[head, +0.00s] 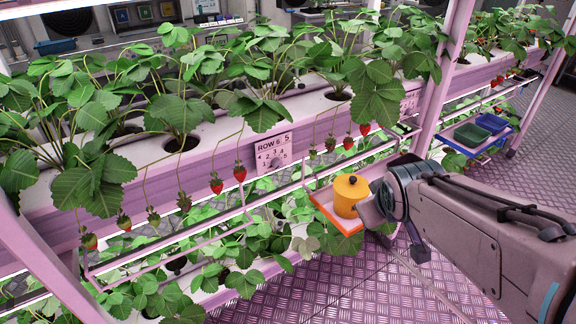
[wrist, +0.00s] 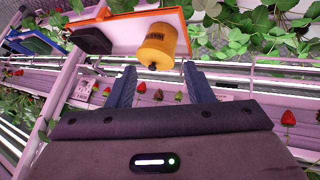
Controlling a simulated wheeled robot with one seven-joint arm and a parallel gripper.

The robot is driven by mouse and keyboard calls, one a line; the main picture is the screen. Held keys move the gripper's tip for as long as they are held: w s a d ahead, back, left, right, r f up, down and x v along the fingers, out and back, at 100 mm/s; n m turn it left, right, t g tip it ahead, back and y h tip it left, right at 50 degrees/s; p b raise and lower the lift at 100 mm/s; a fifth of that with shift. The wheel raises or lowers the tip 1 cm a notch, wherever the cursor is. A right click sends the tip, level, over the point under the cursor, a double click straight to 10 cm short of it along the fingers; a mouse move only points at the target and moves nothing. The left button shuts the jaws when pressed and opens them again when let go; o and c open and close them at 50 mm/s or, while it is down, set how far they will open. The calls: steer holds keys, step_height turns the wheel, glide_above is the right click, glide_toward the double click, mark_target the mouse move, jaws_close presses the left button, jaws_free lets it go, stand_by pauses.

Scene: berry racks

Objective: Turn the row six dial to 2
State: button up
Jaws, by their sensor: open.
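A small grey dial (head: 276,161) sits low among the numbers. Its pointer is too small to read. My gripper (wrist: 163,82) is open and empty in the wrist view, its two dark fingers apart. In the head view my gripper is right of the panel, beside the orange tray, and its fingers are mostly hidden. It is apart from the dial.
An orange tray (head: 321,195) holds a yellow canister (head: 350,194) close to my gripper. A black object (wrist: 91,40) is also on this tray. Thin rails (head: 165,233) and hanging strawberries (head: 216,186) run before the planter. Blue and green bins (head: 472,135) stand farther right.

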steer(key=w+f+n+t+b, duration=0.3)
steer(key=w+f+n+b, duration=0.1)
steer(key=w+b, duration=0.15)
steer(key=n+t+y+b, duration=0.4)
steer(key=n+y+b, duration=0.7)
steer(key=n+b, duration=0.45)
glide_toward(279, 166)
steer(key=shift+n, duration=0.25)
steer(key=x, duration=0.8)
steer(key=shift+w+a, duration=0.1)
steer(key=c, duration=1)
